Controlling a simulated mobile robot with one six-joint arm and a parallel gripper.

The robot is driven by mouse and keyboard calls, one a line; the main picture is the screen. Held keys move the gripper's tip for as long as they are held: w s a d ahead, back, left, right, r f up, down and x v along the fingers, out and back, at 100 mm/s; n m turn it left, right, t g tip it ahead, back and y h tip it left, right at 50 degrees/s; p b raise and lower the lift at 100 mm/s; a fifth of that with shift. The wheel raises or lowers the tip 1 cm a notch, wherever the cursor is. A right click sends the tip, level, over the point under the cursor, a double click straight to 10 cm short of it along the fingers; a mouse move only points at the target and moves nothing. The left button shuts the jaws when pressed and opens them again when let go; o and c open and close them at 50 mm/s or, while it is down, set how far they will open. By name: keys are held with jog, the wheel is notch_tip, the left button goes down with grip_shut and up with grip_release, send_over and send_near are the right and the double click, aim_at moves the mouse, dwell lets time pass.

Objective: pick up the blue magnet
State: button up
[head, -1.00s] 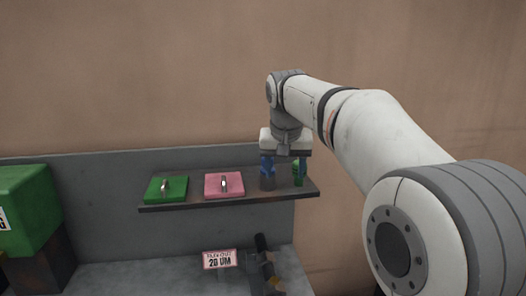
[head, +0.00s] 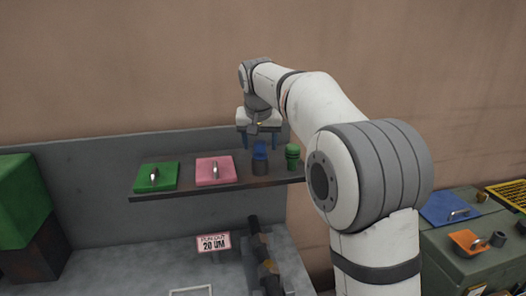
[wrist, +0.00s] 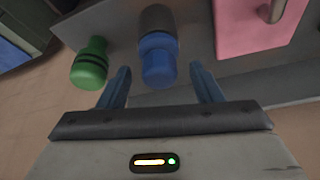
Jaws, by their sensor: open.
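The blue magnet (head: 260,150) is a short blue cylinder with a dark grey part, standing on the wall shelf (head: 190,192) between the pink plate and a green cylinder. In the wrist view the blue magnet (wrist: 157,60) lies between the lines of my two fingers, just beyond the tips, with its grey part farther off. My gripper (head: 261,141) is open and empty, its blue fingers pointing down at or behind the magnet's top. In the wrist view my gripper (wrist: 162,84) shows both fingers spread apart. I see no contact with the magnet.
The green cylinder (head: 292,157) stands close to the right of the magnet. The pink plate (head: 215,171) and green plate (head: 156,177), both with handles, lie to the left. A sign (head: 213,243) and a dark rod (head: 263,258) are below. A cabinet (head: 480,255) stands at right.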

jog(key=shift+f, duration=0.2)
jog(key=shift+r, duration=0.1)
jog(key=c, duration=1.1)
jog(key=shift+c, duration=0.2)
